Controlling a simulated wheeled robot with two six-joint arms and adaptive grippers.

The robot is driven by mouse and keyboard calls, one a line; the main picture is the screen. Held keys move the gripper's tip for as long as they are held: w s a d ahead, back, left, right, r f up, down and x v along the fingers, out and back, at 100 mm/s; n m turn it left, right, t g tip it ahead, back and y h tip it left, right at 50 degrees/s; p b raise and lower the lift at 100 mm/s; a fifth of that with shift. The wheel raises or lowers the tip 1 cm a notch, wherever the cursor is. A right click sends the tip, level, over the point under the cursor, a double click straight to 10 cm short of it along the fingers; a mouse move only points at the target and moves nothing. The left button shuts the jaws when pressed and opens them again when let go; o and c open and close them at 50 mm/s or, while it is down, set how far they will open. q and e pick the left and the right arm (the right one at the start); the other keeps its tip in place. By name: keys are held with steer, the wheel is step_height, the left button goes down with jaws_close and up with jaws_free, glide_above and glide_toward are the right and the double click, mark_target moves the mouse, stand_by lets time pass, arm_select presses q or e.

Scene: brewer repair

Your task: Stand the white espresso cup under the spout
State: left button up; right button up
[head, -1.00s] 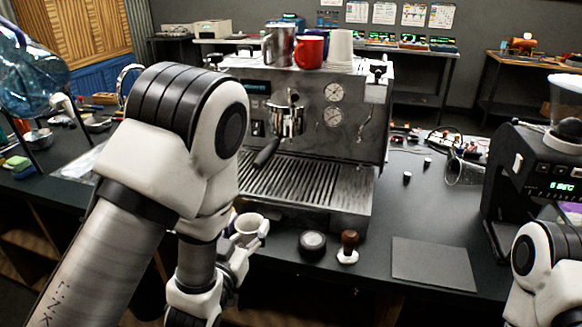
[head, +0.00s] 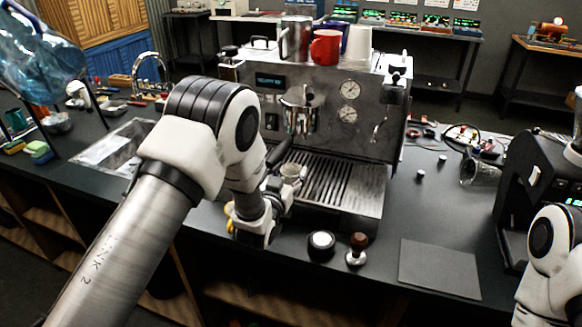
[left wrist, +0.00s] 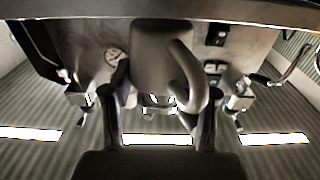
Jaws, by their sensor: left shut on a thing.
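The white espresso cup (head: 292,171) is in my left gripper (head: 284,184), at the front left edge of the drip tray (head: 345,187). In the left wrist view the cup (left wrist: 160,60) fills the middle, with its curved handle on the right, between the two fingers of the left gripper (left wrist: 160,112). The spout (head: 300,122) is under the group head of the espresso machine (head: 340,140), above and behind the cup. The dark portafilter handle (head: 279,156) comes down close beside the cup. My right gripper is out of view; only part of that arm shows.
A black round puck-like item (head: 321,245) and a wooden-handled tamper (head: 357,248) stand in front of the machine. A dark mat (head: 439,267) lies to their right. A grinder (head: 530,185) stands far right. A red mug (head: 325,47) and other cups stand on top of the machine.

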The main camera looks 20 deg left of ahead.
arm_select(q)
steer(key=shift+w+f+p, duration=0.3)
steer(key=shift+w+p, duration=0.25)
steer(key=shift+w, duration=0.35)
steer(key=shift+w+f, duration=0.1)
steer(key=shift+f, duration=0.1)
steer(key=shift+s+f+b, duration=0.1)
steer(key=shift+s+b, duration=0.1)
steer(key=shift+b, duration=0.25)
steer(key=o, duration=1.3)
steer(key=shift+c, duration=0.2)
steer(key=shift+o, duration=0.4)
steer(key=shift+w, duration=0.1)
